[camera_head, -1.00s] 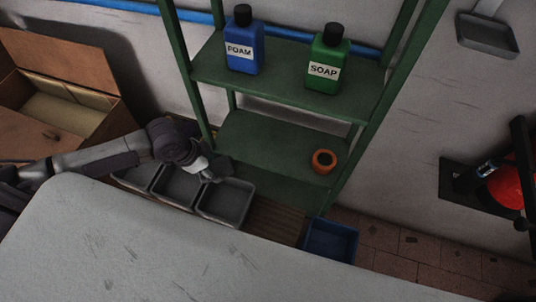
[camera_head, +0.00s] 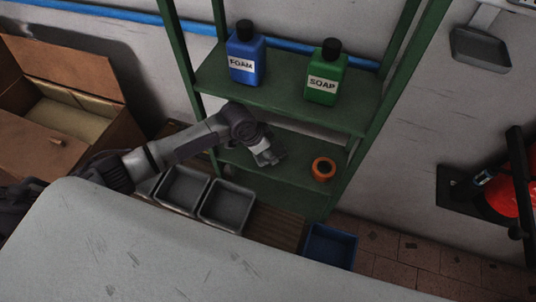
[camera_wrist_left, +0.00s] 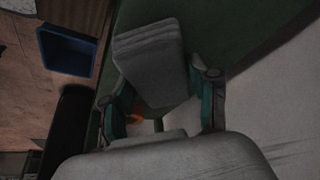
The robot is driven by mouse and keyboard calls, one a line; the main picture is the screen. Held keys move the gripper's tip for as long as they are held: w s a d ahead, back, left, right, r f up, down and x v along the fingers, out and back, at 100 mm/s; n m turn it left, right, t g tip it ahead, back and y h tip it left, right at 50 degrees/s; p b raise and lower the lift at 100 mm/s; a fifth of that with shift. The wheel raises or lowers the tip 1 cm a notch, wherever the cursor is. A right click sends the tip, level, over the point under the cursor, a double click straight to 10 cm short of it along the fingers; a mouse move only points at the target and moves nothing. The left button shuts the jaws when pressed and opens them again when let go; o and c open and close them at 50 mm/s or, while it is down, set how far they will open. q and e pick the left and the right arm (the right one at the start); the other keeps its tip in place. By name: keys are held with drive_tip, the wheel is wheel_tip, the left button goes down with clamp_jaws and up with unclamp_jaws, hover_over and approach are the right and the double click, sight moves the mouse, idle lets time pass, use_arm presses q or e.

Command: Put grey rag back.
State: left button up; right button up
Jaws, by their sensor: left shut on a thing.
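My left gripper (camera_head: 264,156) is in front of the lower board of the green shelf (camera_head: 305,179), left of an orange ring (camera_head: 323,169). It is shut on the grey rag (camera_wrist_left: 150,62), which shows as a folded grey slab between the fingers in the left wrist view. In the head view only a small dark grey part of the rag shows at the fingertips. I cannot tell whether the rag touches the board. My right gripper is not in view.
A blue FOAM bottle (camera_head: 246,57) and a green SOAP bottle (camera_head: 326,75) stand on the upper board. Grey bins (camera_head: 228,207) and a blue bin (camera_head: 331,246) sit below. An open cardboard box (camera_head: 75,110) is at the left. The shelf's green posts flank the boards.

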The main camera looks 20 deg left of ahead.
use_arm(q)
wheel_tip(320, 180, down, 3)
drive_tip(key=shift+f, duration=0.2)
drive_tip(key=shift+f, duration=0.1)
drive_tip(key=o, duration=1)
drive_tip(key=v, duration=0.5)
drive_tip(key=shift+a+r, duration=0.15)
drive_tip(key=shift+r, duration=0.2)
drive_tip(key=s+a+b, duration=0.1)
drive_tip(key=s+a, duration=0.7)
drive_tip(key=shift+s+a+f, duration=0.2)
